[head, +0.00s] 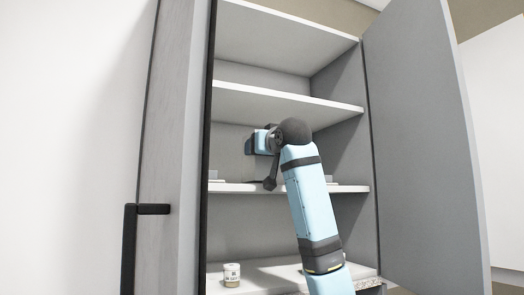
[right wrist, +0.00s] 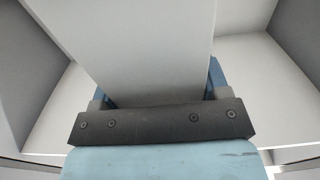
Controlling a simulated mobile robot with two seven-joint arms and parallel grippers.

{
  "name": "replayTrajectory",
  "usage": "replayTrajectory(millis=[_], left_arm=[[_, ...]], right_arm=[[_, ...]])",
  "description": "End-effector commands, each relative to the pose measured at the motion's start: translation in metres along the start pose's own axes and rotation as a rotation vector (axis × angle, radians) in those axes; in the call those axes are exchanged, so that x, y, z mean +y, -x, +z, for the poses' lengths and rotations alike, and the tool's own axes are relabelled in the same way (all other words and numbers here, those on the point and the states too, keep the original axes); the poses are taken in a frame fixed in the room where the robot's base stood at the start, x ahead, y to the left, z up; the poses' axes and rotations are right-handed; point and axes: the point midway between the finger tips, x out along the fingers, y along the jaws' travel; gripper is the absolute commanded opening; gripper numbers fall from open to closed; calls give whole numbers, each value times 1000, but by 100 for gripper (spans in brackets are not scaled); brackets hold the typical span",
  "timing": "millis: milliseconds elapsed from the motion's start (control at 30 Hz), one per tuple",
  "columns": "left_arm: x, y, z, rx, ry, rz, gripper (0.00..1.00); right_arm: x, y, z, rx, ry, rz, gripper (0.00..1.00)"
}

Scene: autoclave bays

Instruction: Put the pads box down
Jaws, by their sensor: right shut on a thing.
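The pads box (right wrist: 140,40) is a plain pale grey-white box in the right wrist view, standing out between the blue fingers of my right gripper (right wrist: 160,82). The fingers are shut on its two sides. In the head view my right arm reaches into the open cabinet, and the right gripper (head: 250,144) is above the middle shelf (head: 235,187) and below the shelf over it. The box cannot be made out clearly in the head view. Whether it touches the shelf cannot be told. My left gripper is not in view.
The cabinet door (head: 425,140) stands open on the right. An upper shelf (head: 285,103) is bare. Small pale items (head: 216,177) lie at the left of the middle shelf. A small labelled jar (head: 231,275) stands on the lower surface.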

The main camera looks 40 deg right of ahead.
Motion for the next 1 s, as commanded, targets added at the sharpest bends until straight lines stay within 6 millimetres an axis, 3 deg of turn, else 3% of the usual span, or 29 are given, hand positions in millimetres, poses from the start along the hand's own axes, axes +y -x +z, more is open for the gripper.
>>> replayTrajectory(millis=[467,500,600,1000], left_arm=[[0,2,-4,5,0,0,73],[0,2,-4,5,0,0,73],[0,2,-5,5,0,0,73],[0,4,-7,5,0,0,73]], right_arm=[[0,-4,10,1,0,-1,37],[0,-4,10,1,0,-1,71],[0,-4,9,0,0,0,94],[0,-4,5,1,0,-1,94]])
